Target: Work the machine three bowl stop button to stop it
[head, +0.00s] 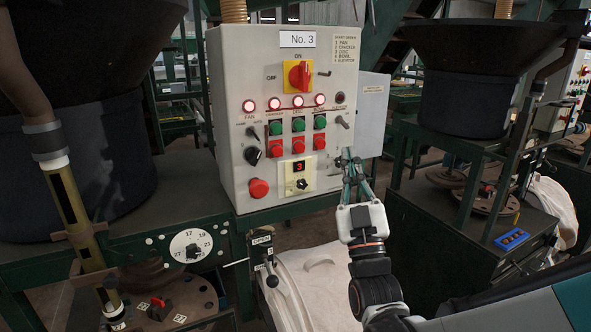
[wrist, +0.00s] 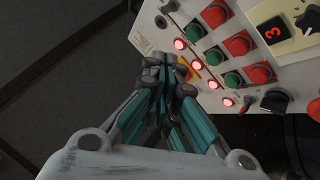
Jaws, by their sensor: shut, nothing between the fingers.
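The grey panel marked No. 3 (head: 229,85) has a row of red stop buttons under green buttons. Its rightmost red button (head: 319,142), in the column under the fourth lit lamp, appears to be the bowl stop; its label is too small to read surely. In the wrist view this red button (wrist: 215,14) is at the top, beyond my fingertips. That column's lamp (head: 320,99) glows red. My gripper (head: 347,154) is shut and empty, right of and slightly below the button in the head view. In the wrist view my gripper (wrist: 172,75) partly hides the main switch.
A red-and-yellow main switch (head: 299,76), black knob (head: 252,155), larger red button (head: 259,188) and display reading 3 (head: 299,167) share the panel. A small lever (head: 343,122) sticks out near my fingertips. A pale bag (head: 315,285) hangs below; a dark hopper (head: 465,90) stands right.

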